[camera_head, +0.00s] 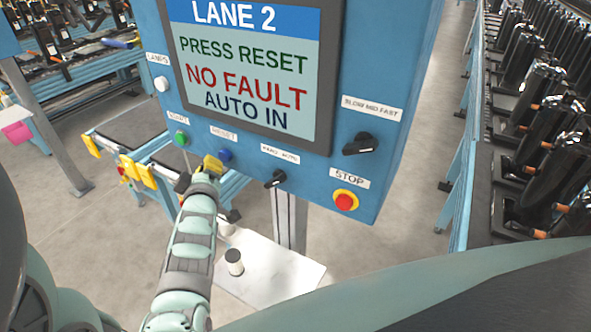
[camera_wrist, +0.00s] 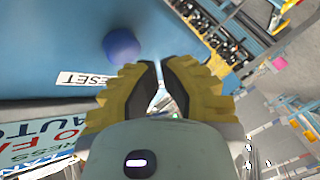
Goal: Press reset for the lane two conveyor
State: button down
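The blue reset button (camera_head: 225,155) sits on the lower part of the blue Lane 2 panel (camera_head: 385,75), under a RESET label (camera_head: 223,133). My gripper (camera_head: 212,164) is just left of and below the button in the head view. In the wrist view the round blue button (camera_wrist: 121,45) stands out from the panel face, beyond and left of the yellow fingertips (camera_wrist: 157,66). The fingers are together and hold nothing. I see no contact with the button, though the exact distance is unclear. The screen (camera_head: 250,75) reads PRESS RESET, NO FAULT, AUTO IN.
A green button (camera_head: 181,138) is left of reset. A hand-auto knob (camera_head: 275,179), red stop button (camera_head: 345,201) and speed knob (camera_head: 360,144) are to the right. A white lamps button (camera_head: 161,84) is upper left. Conveyor frames stand behind; dark parts fill racks at right.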

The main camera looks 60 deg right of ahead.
jog(key=shift+d, duration=0.15)
jog(key=shift+d, duration=0.25)
jog(key=shift+d+b, duration=0.55)
dwell(0.6)
dwell(0.4)
jog(key=shift+a+p, duration=0.85)
jog(key=shift+a, duration=0.1)
jog(key=a+p, duration=0.3)
jog(key=a, duration=0.2)
jog(key=shift+s, duration=0.2)
